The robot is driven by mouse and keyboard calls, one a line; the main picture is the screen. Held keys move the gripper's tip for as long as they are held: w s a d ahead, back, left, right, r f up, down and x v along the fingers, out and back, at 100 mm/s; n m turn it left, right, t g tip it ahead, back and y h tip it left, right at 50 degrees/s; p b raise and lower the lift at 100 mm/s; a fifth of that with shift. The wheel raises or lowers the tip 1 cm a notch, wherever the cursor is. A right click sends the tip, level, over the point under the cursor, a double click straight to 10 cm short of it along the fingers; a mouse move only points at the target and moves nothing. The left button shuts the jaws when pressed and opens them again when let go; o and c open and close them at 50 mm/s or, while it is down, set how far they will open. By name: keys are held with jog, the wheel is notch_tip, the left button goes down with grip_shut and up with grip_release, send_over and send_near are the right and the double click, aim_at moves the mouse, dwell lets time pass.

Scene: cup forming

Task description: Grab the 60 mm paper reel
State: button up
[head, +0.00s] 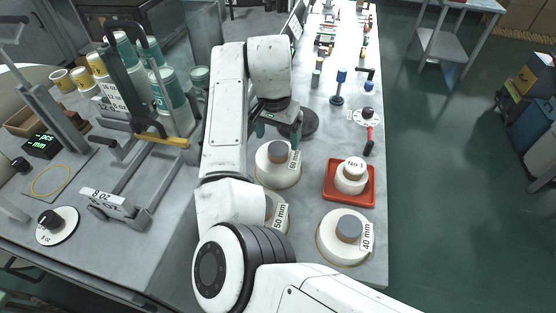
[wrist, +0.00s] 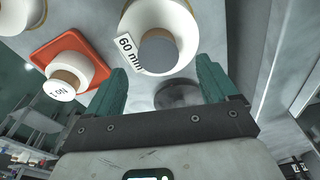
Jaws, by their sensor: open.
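The 60 mm paper reel (head: 268,178) is a white disc with a grey core and a "60 mm" label, lying on the bench in front of my gripper. In the wrist view the reel (wrist: 183,28) is at top centre, its grey core between the lines of the fingers. My gripper (head: 279,135) is open, with green fingers just beyond the reel in the head view. In the wrist view my gripper (wrist: 160,68) has nothing between its fingers. I cannot tell its height above the bench.
The 50 mm reel (head: 281,217) is partly hidden by my arm. The 40 mm reel (head: 328,243) lies near the bench's front right corner. A red tray (head: 333,194) holds a reel marked No 1 (head: 350,185), right of the 60 mm reel. A dark round disc (head: 309,122) lies behind my gripper.

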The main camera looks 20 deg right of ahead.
aim_at(278, 147)
jog(key=shift+d+f, duration=0.1)
jog(key=shift+f, duration=1.85)
jog(key=shift+c, duration=0.4)
grip_shut()
jog(key=shift+r, duration=0.1)
